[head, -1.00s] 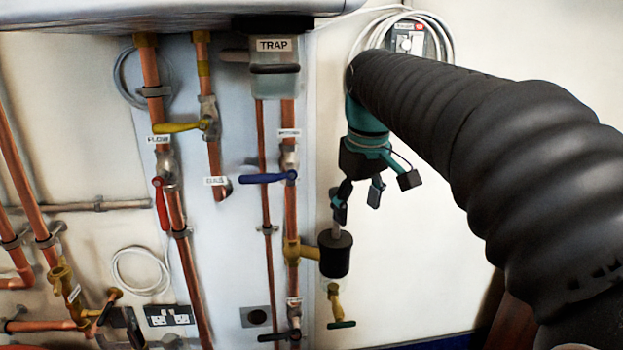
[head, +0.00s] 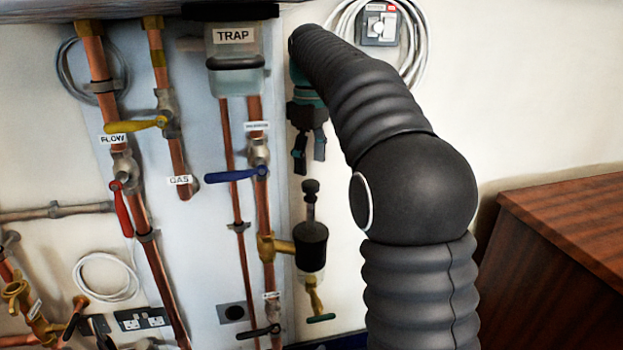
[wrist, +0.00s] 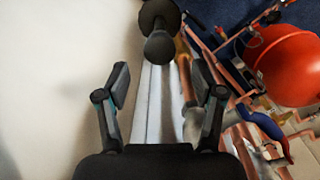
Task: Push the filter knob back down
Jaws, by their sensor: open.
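The filter knob (head: 310,187) is a small black cap on a thin grey stem. It stands raised, with bare stem between it and the black filter body (head: 311,245). The filter joins the copper pipe by a brass branch. My gripper (head: 309,160) is open and empty, pointing down just above the knob and apart from it. In the wrist view the knob (wrist: 160,47) lies beyond and between the spread fingertips of my gripper (wrist: 159,80).
A blue lever (head: 237,175) on the copper pipe is left of my gripper. The trap box (head: 235,70) is up and left. A brass drain tap (head: 316,300) hangs below the filter. A wooden cabinet (head: 560,240) stands at right. The wall right of the filter is bare.

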